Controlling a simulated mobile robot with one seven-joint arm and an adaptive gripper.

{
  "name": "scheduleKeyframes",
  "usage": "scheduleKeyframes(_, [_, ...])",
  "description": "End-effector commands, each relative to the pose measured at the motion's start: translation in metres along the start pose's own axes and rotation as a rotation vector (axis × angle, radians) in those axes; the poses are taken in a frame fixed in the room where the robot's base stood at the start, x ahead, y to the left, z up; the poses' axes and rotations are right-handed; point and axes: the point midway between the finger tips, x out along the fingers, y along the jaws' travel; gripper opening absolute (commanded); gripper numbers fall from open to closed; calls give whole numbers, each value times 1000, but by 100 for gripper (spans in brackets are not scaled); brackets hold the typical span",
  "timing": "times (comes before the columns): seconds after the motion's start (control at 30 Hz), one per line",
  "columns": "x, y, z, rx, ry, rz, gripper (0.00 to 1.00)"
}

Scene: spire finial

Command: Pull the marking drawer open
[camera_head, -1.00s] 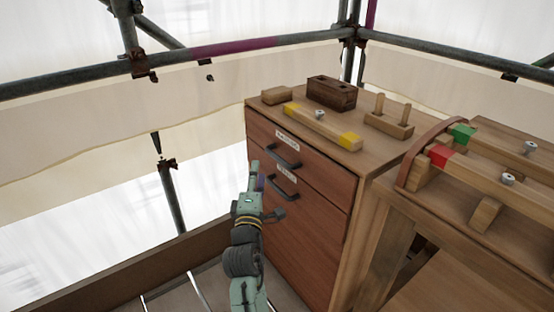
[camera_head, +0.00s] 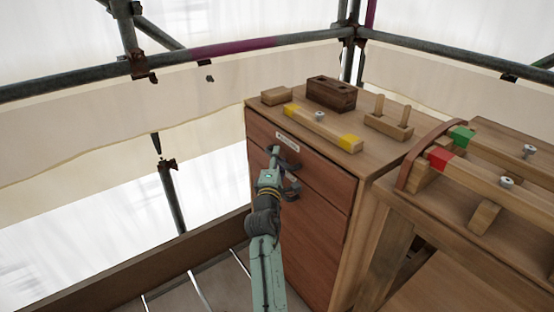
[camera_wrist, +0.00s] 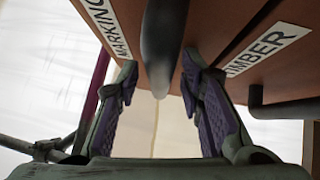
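The marking drawer (camera_head: 318,170) is the top drawer of a reddish-brown wooden cabinet and looks shut. Its label (camera_wrist: 105,28) reads MARKING in the wrist view. Its dark bar handle (camera_wrist: 163,45) runs between my two fingers there. My gripper (camera_head: 275,160) is at this upper handle in the head view and partly hides it. The fingers, with purple pads, are spread apart on either side of the handle, with a gap visible on both sides. The TIMBER label (camera_wrist: 268,48) and the lower drawer's handle (camera_wrist: 285,107) lie to the right in the wrist view.
On the cabinet top are a yellow-ended wooden bar (camera_head: 320,128), a dark block with holes (camera_head: 331,93) and a pegged block (camera_head: 389,125). A wooden bench (camera_head: 450,215) stands to the right. Scaffold tubes (camera_head: 240,48) and pale sheeting are behind.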

Motion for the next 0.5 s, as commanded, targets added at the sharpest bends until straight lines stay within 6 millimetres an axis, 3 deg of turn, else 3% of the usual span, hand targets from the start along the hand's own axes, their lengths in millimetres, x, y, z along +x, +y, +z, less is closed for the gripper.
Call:
scheduleKeyframes(0.23, [0, 0, 0, 0, 0, 0, 34])
scheduleKeyframes(0.5, [0, 0, 0, 0, 1, 0, 16])
